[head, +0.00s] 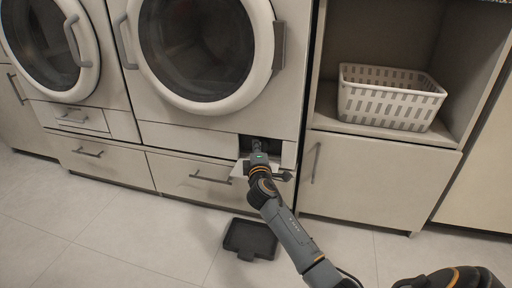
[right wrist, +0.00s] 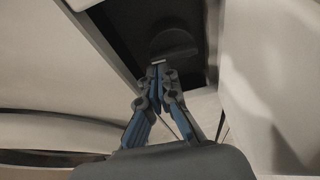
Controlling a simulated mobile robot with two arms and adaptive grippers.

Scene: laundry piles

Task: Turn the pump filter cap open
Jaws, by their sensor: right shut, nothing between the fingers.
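The pump filter cap (right wrist: 172,42) is a dark round shape inside a dark recess, seen in the right wrist view. In the head view the recess (head: 273,146) is a small dark opening low on the right washing machine, and my gripper mostly hides the cap there. My right gripper (right wrist: 159,64) is shut, with its fingertips together at the lower edge of the cap. I cannot tell whether they touch it. The right gripper also shows in the head view (head: 257,146), reaching into the opening. My left gripper is not in view.
An open flap (head: 240,170) hangs at the opening. A dark shallow tray (head: 250,239) lies on the floor below. A white basket (head: 390,97) stands on a shelf to the right. Drawers (head: 185,180) with bar handles run under the machines. The floor at left is clear.

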